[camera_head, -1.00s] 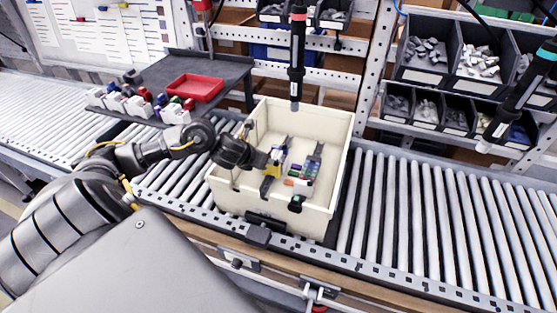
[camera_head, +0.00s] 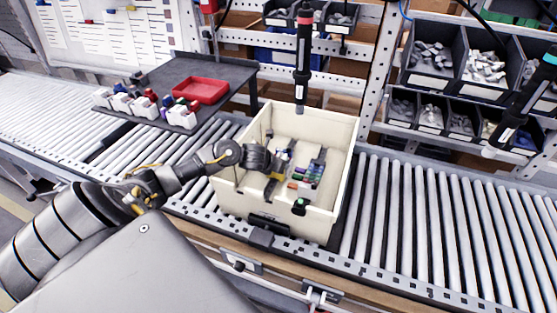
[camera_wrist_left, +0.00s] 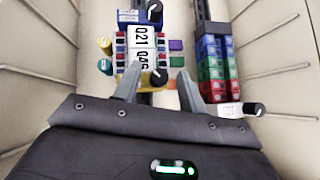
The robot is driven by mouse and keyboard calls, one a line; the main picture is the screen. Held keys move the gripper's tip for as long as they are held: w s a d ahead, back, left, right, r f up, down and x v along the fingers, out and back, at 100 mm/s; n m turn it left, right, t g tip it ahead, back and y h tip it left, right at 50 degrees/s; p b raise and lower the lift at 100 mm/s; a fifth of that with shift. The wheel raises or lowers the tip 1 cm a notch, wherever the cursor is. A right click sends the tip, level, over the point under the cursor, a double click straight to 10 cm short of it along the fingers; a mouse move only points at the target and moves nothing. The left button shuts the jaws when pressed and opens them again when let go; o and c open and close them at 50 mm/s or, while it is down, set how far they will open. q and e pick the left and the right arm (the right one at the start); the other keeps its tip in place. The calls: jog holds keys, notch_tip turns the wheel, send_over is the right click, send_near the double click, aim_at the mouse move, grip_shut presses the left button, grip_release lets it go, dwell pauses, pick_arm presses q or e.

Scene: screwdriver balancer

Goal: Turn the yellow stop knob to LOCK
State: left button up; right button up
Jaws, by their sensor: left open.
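My left gripper (camera_wrist_left: 159,82) is open, with one finger on each side of the knob; contact is not clear. In the head view my left gripper (camera_head: 279,173) reaches into the crate and hides most of the yellow block. The knob's lettering is not readable. My right gripper is not in view.
A blue block with another black knob (camera_wrist_left: 154,10) is at the column's far end. Red, green and blue blocks (camera_wrist_left: 213,68) stand to the right, near a white block's knob (camera_wrist_left: 253,108). Crate walls surround them. A screwdriver (camera_head: 302,60) hangs above the crate's back.

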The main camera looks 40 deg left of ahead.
pick_arm(q)
grip_shut()
